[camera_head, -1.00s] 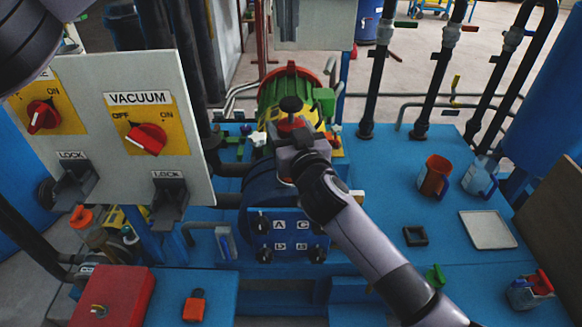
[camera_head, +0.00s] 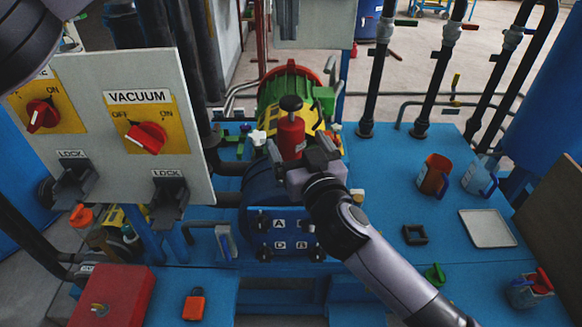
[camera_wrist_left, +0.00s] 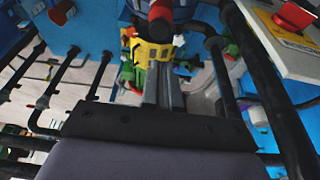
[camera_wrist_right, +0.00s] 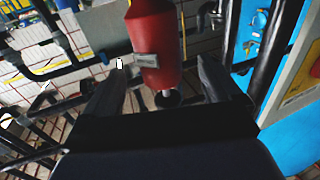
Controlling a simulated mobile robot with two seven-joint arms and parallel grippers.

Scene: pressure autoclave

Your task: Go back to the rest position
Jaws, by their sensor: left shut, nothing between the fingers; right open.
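My right gripper (camera_head: 303,152) is open in the head view, just in front of the red cylinder (camera_head: 291,135) with a black knob on top. In the right wrist view, the red cylinder (camera_wrist_right: 153,45) shows between the spread fingers of the right gripper (camera_wrist_right: 160,75). Neither finger visibly grips it; the exact gap is unclear. My left gripper (camera_wrist_left: 161,65) is shut and empty in the left wrist view, with yellow and green machine parts (camera_wrist_left: 152,50) beyond its fingers. In the head view only a dark part of my left arm shows at the top left corner.
The switch panel (camera_head: 190,100) stands at left above a red box (camera_head: 118,295).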

